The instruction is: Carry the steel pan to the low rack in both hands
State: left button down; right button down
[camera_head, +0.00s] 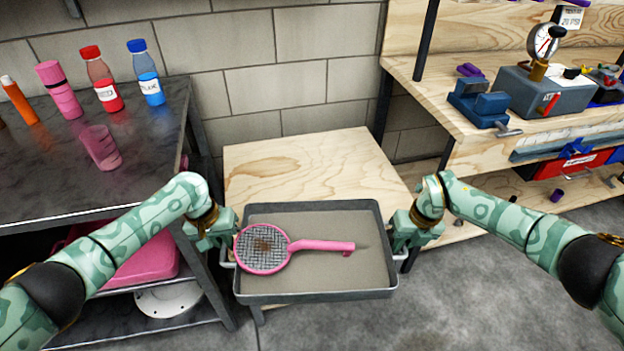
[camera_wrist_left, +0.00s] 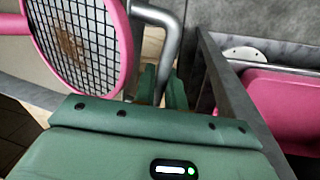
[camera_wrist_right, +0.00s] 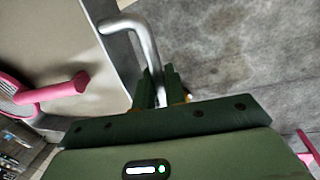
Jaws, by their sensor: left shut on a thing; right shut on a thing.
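The steel pan (camera_head: 318,297) is a grey rectangular tray with a handle at each short end. It is held level in front of the low wooden rack (camera_head: 310,165), overlapping its near edge in the head view. A pink round mesh strainer-like tool (camera_head: 264,248) with a pink handle lies in the pan. My left gripper (camera_head: 226,250) is shut on the pan's left handle, which shows in the left wrist view (camera_wrist_left: 172,45). My right gripper (camera_head: 402,248) is shut on the right handle, seen in the right wrist view (camera_wrist_right: 146,45). The pan hides whatever is directly under it.
A dark metal table (camera_head: 60,170) with several bottles and a pink cup (camera_head: 100,147) stands close on the left. A pink bin (camera_head: 140,262) sits on its lower shelf. A wooden workbench (camera_head: 440,95) with a vise (camera_head: 478,102) stands right. The rack top is bare.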

aim_at(314, 182)
jog(key=i, duration=1)
